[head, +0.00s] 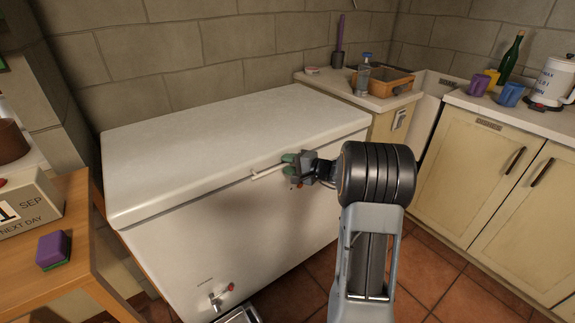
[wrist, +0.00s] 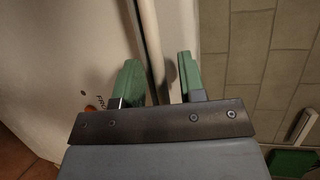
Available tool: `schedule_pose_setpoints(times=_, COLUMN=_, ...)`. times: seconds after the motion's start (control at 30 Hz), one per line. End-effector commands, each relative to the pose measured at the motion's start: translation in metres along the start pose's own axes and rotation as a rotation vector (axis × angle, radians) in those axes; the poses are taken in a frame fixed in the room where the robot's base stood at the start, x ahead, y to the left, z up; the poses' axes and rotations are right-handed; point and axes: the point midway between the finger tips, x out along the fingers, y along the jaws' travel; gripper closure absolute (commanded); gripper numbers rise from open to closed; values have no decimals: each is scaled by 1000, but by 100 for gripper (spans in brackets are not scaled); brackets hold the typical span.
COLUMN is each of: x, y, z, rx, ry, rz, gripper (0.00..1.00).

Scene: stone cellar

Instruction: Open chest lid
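A white chest freezer (head: 215,225) stands against the stone wall with its lid (head: 235,140) down. A white bar handle (head: 268,172) runs along the lid's front edge. My gripper (head: 289,163) is at the right end of this handle. In the wrist view the handle (wrist: 148,35) passes between the two green fingertips (wrist: 160,78) of my gripper, with gaps to both fingers. The fingers are apart and not closed on it.
A wooden table (head: 85,215) with a calendar block (head: 25,205) and a purple-green sponge (head: 53,249) is at the left. Tiled floor (head: 460,290) is open at the lower right.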

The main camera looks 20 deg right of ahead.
Motion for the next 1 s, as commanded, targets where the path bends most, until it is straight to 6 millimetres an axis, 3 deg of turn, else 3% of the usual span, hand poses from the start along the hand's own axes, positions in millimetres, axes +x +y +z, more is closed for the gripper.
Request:
schedule_pose_setpoints(times=0.43, x=7, y=0, z=0, rx=1, ry=0, rz=1, gripper=63)
schedule_pose_setpoints(times=0.8, x=7, y=0, z=0, rx=1, ry=0, rz=1, gripper=99)
schedule_pose_setpoints(times=1.0, x=7, y=0, z=0, rx=1, ry=0, rz=1, gripper=100)
